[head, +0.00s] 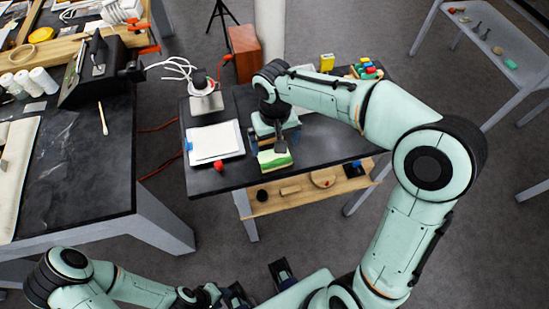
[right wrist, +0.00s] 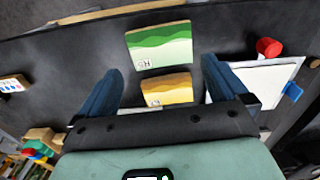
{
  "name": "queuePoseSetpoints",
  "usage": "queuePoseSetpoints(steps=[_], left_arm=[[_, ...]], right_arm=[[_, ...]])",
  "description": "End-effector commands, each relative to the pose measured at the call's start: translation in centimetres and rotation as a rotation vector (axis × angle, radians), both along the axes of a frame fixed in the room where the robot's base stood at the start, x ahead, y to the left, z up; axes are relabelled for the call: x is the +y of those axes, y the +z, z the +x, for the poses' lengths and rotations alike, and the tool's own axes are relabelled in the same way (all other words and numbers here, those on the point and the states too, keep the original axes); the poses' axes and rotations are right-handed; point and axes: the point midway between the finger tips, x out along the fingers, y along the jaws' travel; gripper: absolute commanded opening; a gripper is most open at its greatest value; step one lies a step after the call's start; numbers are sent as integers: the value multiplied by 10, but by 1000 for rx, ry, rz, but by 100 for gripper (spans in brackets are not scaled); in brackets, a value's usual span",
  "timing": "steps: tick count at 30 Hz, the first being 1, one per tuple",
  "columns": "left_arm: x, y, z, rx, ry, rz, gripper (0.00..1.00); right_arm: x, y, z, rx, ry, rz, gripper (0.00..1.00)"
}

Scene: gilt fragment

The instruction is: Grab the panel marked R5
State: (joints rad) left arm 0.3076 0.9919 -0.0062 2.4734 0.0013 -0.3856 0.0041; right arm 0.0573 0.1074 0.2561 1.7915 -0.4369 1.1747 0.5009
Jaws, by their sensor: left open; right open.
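A green wavy-patterned panel (right wrist: 160,45) lies on the dark table, with a small mark at its corner that I cannot read surely. It also shows in the head view (head: 274,160) at the table's front. A yellow panel (right wrist: 168,90) with a small unreadable mark lies close by, nearer my palm. My right gripper (right wrist: 160,70) is open above the panels, one blue finger on each side; it looks empty. In the head view it hides the yellow panel. My left gripper (head: 260,285) is open and empty at the bottom, away from the table.
A white pad (head: 215,140) and a red piece (head: 219,165) lie left of the panels; the red piece also shows in the right wrist view (right wrist: 268,48). Coloured blocks (head: 366,69) stand at the back right. A wooden shelf (head: 300,192) sits below the tabletop.

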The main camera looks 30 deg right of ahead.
Motion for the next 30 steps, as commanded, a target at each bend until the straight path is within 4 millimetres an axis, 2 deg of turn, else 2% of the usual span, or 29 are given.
queuePoseSetpoints(steps=[5,15,23,24,27,30], left_arm=[[0,-2,0,0,0,0,43],[0,-6,-2,2,-1,-1,43],[0,-6,-2,2,-1,-1,43],[0,-6,-2,2,-1,-1,43],[0,-6,-2,2,-1,-1,43],[0,-6,-2,2,-1,-1,43]], right_arm=[[0,-12,-1,2,-1,0,100],[3,-57,-6,2,0,1,100],[3,-59,-5,0,0,2,100],[3,-59,-5,0,0,2,94],[3,-59,-5,0,0,2,63],[3,-59,-5,-1,0,2,63]])
